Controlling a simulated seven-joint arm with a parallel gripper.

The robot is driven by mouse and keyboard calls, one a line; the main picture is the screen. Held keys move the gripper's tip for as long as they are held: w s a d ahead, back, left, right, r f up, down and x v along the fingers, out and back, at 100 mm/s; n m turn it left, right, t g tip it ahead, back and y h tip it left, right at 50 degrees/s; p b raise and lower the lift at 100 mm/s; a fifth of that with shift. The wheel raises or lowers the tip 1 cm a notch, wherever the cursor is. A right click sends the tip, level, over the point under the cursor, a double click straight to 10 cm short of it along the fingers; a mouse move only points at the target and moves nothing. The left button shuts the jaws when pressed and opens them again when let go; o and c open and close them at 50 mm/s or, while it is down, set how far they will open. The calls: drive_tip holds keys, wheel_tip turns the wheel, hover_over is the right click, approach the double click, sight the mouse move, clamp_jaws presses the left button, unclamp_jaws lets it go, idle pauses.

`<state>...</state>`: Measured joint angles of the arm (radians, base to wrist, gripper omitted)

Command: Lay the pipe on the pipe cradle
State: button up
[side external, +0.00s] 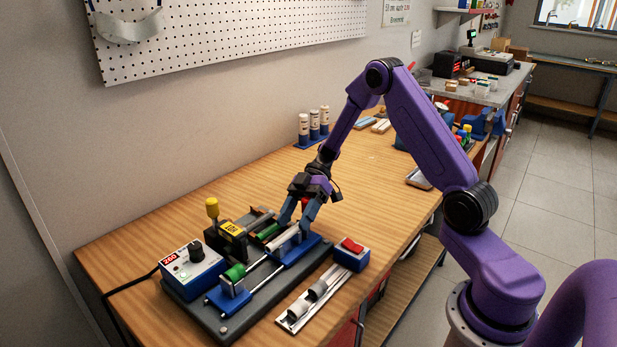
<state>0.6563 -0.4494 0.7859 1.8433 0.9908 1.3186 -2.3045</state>
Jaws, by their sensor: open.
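My gripper (294,227) points down over the bench fixture, and its jaws are open. A pale pipe (284,239) lies low on the fixture, just under and between the fingertips. It appears to rest along a blue block (300,254), which looks like the pipe cradle. The fingers partly hide the pipe's right end, and I cannot tell whether they touch it. A green fitting (235,272) sits on a smaller blue holder to the left, and another green piece (267,232) lies behind the pipe.
A white control box (190,271) stands at the left and a black block with a yellow label (231,229) behind the rails. A box with a red button (351,253) and a pale tray (289,322) with grey pieces are in front. The wooden bench behind is mostly clear.

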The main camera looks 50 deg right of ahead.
drive_tip(key=w+d+r+y, duration=0.1)
drive_tip(key=w+d+r, duration=0.2)
drive_tip(key=d+r, duration=0.9)
drive_tip(key=s+a+g+h, duration=0.1)
drive_tip(key=a, duration=0.2)
drive_tip(key=s+a+f+g+h, duration=0.1)
drive_tip(key=s+a, duration=0.1)
drive_tip(key=s+a+g+h, duration=0.1)
drive_tip(key=a, duration=0.2)
drive_tip(key=shift+s+a+f+m+h, duration=0.2)
drive_tip(key=shift+s+a+m+h, duration=0.1)
drive_tip(key=shift+m, duration=0.1)
drive_tip(key=s+a+m+h, duration=0.1)
drive_tip(key=s+a+h, duration=0.35)
drive_tip(key=s, duration=0.35)
drive_tip(key=s+a+m+h, duration=0.1)
drive_tip(key=s+a+h, duration=0.35)
drive_tip(key=s, duration=0.35)
drive_tip(key=s+d+f+t, duration=0.1)
drive_tip(key=s+t, duration=0.4)
drive_tip(key=s, duration=0.5)
drive_tip(key=shift+s+d+f+m+t, duration=0.2)
drive_tip(key=shift+s+f+m+t, duration=0.15)
drive_tip(key=shift+f, duration=0.45)
drive_tip(key=shift+w, duration=0.1)
